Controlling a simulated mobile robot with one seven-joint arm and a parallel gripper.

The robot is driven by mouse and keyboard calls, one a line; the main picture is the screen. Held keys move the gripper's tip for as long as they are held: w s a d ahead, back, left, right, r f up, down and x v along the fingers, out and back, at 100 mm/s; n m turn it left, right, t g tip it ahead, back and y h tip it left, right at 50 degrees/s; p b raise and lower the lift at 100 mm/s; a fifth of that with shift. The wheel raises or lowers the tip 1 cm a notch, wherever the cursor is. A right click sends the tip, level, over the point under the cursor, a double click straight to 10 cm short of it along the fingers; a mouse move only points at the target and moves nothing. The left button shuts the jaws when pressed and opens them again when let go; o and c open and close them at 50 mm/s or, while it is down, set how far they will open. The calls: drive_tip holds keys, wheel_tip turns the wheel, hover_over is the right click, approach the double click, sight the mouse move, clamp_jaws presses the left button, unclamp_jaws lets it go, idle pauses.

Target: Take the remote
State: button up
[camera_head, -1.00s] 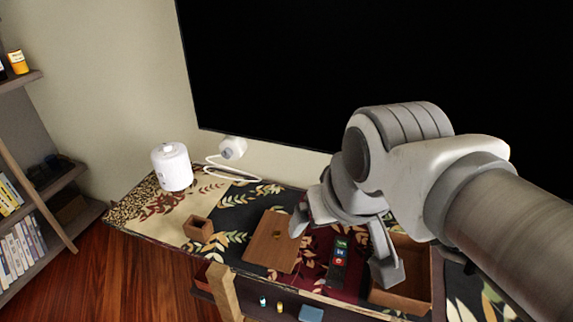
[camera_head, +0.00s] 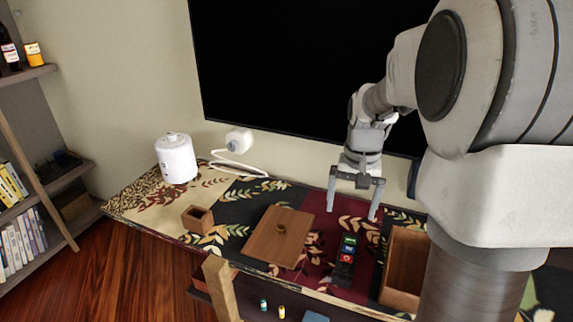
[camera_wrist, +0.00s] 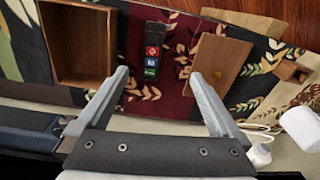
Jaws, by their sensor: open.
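The remote (camera_head: 345,262) is a slim black bar with green, blue and red buttons at one end. It lies on the dark red part of the patterned cloth, between a wooden board and an open wooden box. It also shows in the wrist view (camera_wrist: 153,50), ahead of the fingertips and between their lines. My gripper (camera_head: 352,212) is open and empty above the back of the table, behind the remote and apart from it. Both fingers show in the wrist view (camera_wrist: 159,74).
The wooden board (camera_head: 270,245) with a small knob lies left of the remote. The open wooden box (camera_head: 388,296) stands close on its right. A small wooden cup (camera_head: 198,219), a white canister (camera_head: 176,160) and a white cable sit further left. The black screen (camera_head: 300,70) rises behind the table.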

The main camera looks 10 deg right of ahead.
approach(345, 264)
wheel_tip(345, 264, down, 2)
drive_tip(key=b, duration=0.4)
drive_tip(key=shift+w+f+m+g, duration=0.15)
drive_tip(key=shift+m+g, duration=0.15)
wheel_tip(345, 264, down, 6)
drive_tip(key=b, duration=0.2)
drive_tip(key=shift+f+b, duration=0.25)
drive_tip(key=shift+b, duration=0.05)
drive_tip(key=shift+r, duration=0.1)
clamp_jaws()
